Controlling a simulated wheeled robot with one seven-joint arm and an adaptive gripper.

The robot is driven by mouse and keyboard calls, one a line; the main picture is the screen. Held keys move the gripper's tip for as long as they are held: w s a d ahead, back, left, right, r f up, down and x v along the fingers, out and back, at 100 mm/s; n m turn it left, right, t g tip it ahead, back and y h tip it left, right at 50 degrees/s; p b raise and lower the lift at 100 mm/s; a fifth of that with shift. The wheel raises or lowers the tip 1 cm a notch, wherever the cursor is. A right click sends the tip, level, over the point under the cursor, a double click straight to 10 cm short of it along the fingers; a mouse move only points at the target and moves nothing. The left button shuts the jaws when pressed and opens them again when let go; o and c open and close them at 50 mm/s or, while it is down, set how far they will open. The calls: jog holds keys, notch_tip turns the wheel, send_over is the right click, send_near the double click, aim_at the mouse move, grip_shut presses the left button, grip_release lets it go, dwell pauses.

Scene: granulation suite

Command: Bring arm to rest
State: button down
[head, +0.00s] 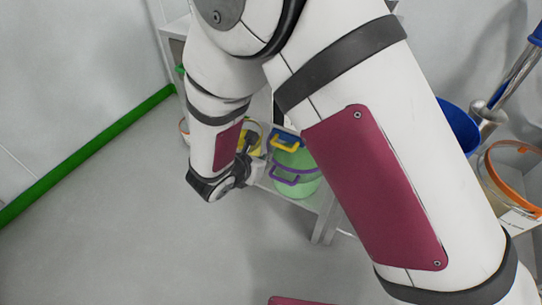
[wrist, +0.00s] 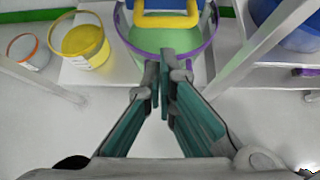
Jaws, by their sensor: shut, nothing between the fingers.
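My arm crosses the head view from the top to the lower right, white with dark red panels. My gripper (head: 255,152) hangs at the lower end of the forearm, in front of a low shelf, and is partly hidden there. In the wrist view my gripper (wrist: 163,82) has its fingertips close together with nothing held. A green bucket (wrist: 160,38) with a purple rim lies beyond the fingertips, which overlap it in the picture; I cannot tell whether they touch. The bucket also shows in the head view (head: 298,180).
A blue item with a yellow handle (head: 285,146) is at the green bucket. A yellow bucket (wrist: 83,47) and an orange-rimmed container (wrist: 28,52) stand left of it. On the right are a blue vessel (head: 458,128) and an orange-rimmed clear bucket (head: 487,180). The floor at left is clear.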

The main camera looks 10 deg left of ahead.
jog(key=p+v, duration=0.2)
jog(key=v, duration=0.5)
jog(key=shift+s+r, duration=0.25)
jog(key=shift+s, duration=0.05)
jog(key=d+r+m+g+h, duration=0.4)
jog(key=d+r+m, duration=0.8)
jog(key=d+r, duration=0.6)
jog(key=s+d+r+m+g, duration=0.4)
jog(key=s+d+m, duration=0.5)
jog(key=d, duration=0.4)
jog(key=s+r+m+g+y, duration=0.1)
jog(key=s+m+y, duration=0.85)
jog(key=s, duration=0.75)
notch_tip(320, 180, up, 29)
jog(key=m+t+h+p, duration=0.1)
jog(key=t+h+p, duration=0.1)
jog(key=p, duration=2.5)
jog(key=shift+s+a+r+t, duration=0.15)
jog(key=shift+a+r+t, duration=0.05)
jog(key=shift+t, duration=0.5)
